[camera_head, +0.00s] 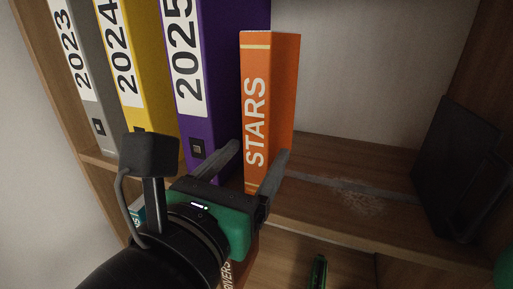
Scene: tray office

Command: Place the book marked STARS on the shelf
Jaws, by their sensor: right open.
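The orange book marked STARS (270,100) stands upright on the wooden shelf (340,225), just right of the purple binder. My right gripper (258,158) is in front of the lower part of its spine. Its two fingers are apart, one on the left of the spine and one near its lower right. The fingers and palm hide part of the book's lower end. I cannot tell whether a finger touches the book. My left gripper is not in view.
Binders marked 2023 (75,60), 2024 (128,60) and 2025 (205,75) stand left of the book. A dark bookend-like object (455,165) stands at the right. The shelf between is free, with a pale scuffed patch. A lower compartment holds partly hidden items, including something green (319,272).

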